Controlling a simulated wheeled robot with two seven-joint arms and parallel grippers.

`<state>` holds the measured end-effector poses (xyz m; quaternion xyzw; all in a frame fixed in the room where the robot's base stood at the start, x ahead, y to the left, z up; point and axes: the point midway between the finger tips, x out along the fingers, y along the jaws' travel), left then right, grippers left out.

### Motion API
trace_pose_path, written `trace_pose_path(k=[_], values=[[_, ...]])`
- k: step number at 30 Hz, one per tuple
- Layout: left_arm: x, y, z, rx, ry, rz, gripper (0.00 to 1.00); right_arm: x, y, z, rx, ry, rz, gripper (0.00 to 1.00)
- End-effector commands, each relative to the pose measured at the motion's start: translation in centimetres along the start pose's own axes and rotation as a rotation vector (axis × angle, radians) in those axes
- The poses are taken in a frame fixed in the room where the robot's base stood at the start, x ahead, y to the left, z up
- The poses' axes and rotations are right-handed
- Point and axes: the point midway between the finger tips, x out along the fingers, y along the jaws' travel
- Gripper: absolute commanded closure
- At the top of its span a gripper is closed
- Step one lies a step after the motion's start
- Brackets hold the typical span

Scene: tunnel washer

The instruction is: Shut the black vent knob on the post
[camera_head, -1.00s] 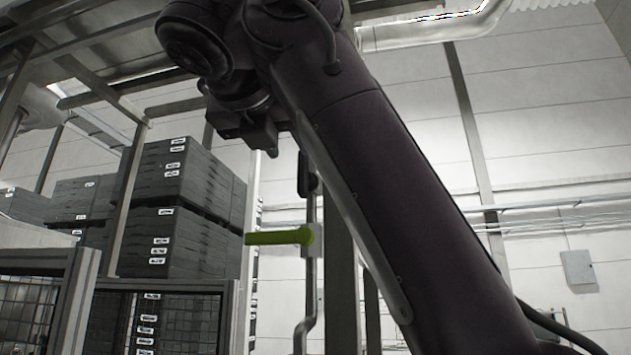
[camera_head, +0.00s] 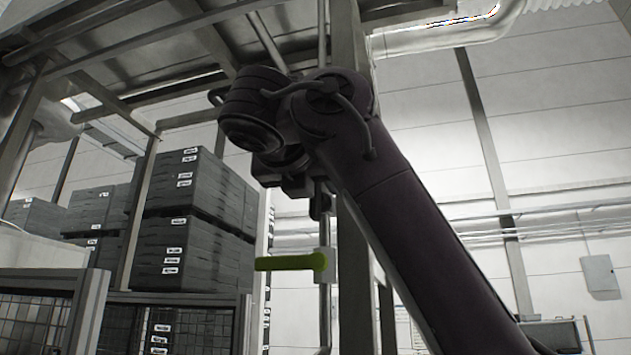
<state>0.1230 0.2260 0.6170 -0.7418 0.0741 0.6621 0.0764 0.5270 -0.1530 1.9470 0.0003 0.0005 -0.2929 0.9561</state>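The post is a thin upright pipe (camera_head: 325,235) in the middle of the head view. A small black part, seemingly the vent knob (camera_head: 318,208), sits on it above a yellow-green lever (camera_head: 291,262). My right gripper (camera_head: 296,186) hangs from the dark wrist just above and left of the black part. It overlaps the upper edge of that part in the picture. I cannot tell whether they touch. The fingers are small and dark, so their opening does not show. The knob's upper portion is hidden. My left gripper is out of view.
The yellow-green lever sticks out leftward below the knob. A thick grey column (camera_head: 352,270) stands right behind the pipe. Dark stacked crates (camera_head: 185,245) stand at the left behind a mesh fence (camera_head: 198,325). A wall box (camera_head: 600,276) is at the far right.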

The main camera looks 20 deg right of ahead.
Motion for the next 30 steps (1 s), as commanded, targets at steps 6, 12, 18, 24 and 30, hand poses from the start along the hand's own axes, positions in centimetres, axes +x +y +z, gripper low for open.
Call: trace_pose_path(k=[6,12,18,24,30], values=[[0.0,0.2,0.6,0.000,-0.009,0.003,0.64,-0.1,0.0,0.0,0.000,0.000,0.000,0.87],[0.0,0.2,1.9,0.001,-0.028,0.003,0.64,0.0,0.0,0.0,0.000,0.001,0.000,1.00],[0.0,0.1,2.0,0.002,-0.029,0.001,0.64,0.0,0.0,-0.1,0.013,0.002,0.000,1.00],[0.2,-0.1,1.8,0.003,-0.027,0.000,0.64,0.1,-0.2,-0.1,0.084,0.003,-0.001,1.00],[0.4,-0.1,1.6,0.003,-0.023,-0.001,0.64,0.1,-0.4,-0.2,0.227,0.003,0.000,1.00]])
